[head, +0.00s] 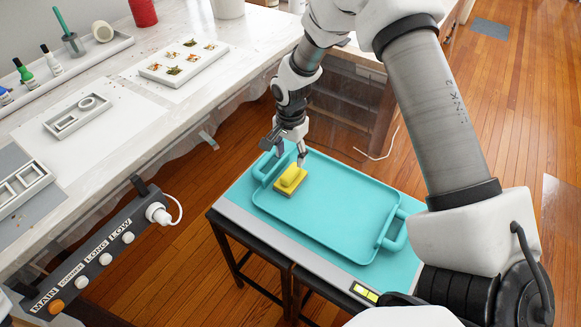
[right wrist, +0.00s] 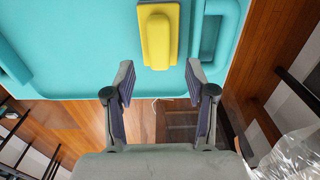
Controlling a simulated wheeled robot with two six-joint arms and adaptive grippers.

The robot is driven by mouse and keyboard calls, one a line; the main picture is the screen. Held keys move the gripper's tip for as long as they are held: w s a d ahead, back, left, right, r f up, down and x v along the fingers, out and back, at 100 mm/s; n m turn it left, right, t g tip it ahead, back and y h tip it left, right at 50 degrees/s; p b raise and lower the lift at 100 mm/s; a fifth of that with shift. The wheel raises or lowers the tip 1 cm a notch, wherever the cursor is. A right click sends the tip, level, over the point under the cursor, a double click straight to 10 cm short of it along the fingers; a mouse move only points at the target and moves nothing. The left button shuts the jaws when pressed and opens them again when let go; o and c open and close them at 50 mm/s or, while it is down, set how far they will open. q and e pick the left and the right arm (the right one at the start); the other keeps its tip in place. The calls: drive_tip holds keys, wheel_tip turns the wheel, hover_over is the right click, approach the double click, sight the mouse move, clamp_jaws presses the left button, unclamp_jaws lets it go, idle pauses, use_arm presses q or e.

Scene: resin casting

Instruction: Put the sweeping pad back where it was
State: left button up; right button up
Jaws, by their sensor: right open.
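The sweeping pad (head: 290,179), yellow with a raised grip and a grey underside, lies in the far left part of the turquoise tray (head: 335,234). In the right wrist view the pad (right wrist: 158,36) lies just beyond the fingertips, near one of the tray's handles. My right gripper (head: 289,156) is above the far left end of the tray, next to the pad. Its fingers (right wrist: 158,80) are spread apart with nothing between them. I cannot tell from the head view how high the fingertips are above the pad. My left gripper is not in view.
The tray rests on a small black-legged stand. A white workbench (head: 120,135) on the left carries moulds (head: 78,116), a piece tray (head: 184,62) and bottles (head: 24,72). A labelled switch strip (head: 100,258) with a plug is at its near edge. Wooden floor lies right of the stand.

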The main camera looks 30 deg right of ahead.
sight(291, 170)
wheel_tip(291, 170, up, 5)
drive_tip(key=shift+f, duration=0.1)
